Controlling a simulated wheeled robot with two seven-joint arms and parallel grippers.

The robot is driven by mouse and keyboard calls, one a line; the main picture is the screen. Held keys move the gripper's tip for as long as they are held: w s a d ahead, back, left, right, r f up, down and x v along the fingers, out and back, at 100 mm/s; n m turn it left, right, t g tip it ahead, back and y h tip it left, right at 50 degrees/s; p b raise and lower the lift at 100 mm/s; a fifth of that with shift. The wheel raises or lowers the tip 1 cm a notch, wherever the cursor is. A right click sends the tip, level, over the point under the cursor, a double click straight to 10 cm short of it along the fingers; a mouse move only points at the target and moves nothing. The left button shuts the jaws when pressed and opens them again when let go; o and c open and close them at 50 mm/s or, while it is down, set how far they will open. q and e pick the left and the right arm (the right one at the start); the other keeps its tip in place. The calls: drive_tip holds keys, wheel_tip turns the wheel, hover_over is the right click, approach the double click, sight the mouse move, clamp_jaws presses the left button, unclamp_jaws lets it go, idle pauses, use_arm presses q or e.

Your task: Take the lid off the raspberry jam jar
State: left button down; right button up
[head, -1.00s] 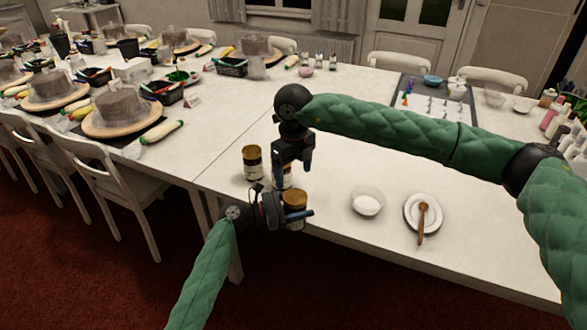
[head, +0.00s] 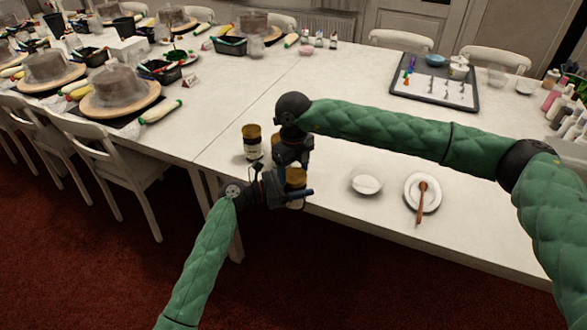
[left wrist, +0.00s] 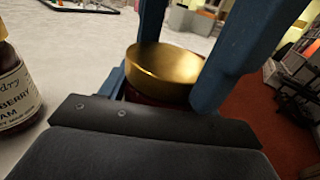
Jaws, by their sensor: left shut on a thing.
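My left gripper (head: 292,194) is shut on a jar with a gold lid (head: 296,174) near the table's front edge. In the left wrist view the gold lid (left wrist: 163,72) shows between the blue fingers (left wrist: 195,50), and its label is hidden. My right gripper (head: 292,152) points down just above and behind this jar; its fingertips are too hidden to tell open from shut. Another gold-lidded jar (head: 252,142) stands upright to the left. A jar (left wrist: 14,95) at the left wrist view's left edge has a partly cut label ending in "BERRY" and "JAM".
A white bowl (head: 366,182) and a saucer (head: 435,199) with a wooden spoon (head: 422,200) stand to the right of the jars. A dark tray (head: 470,95) lies further back. The middle table surface is clear.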

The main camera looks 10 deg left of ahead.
drive_tip(key=c, duration=0.6)
drive_tip(key=shift+s+a+n, duration=0.1)
drive_tip(key=shift+s+n, duration=0.05)
drive_tip(key=shift+n, duration=0.6)
drive_tip(key=shift+s+a+n, duration=0.1)
drive_tip(key=shift+n, duration=0.65)
drive_tip(key=shift+r, duration=0.2)
drive_tip(key=shift+w+r, duration=0.1)
drive_tip(key=shift+r, duration=0.6)
drive_tip(key=shift+d+r, duration=0.1)
drive_tip(key=shift+w+d+r, duration=0.1)
drive_tip(key=shift+w+r, duration=0.05)
drive_tip(key=shift+r, duration=0.05)
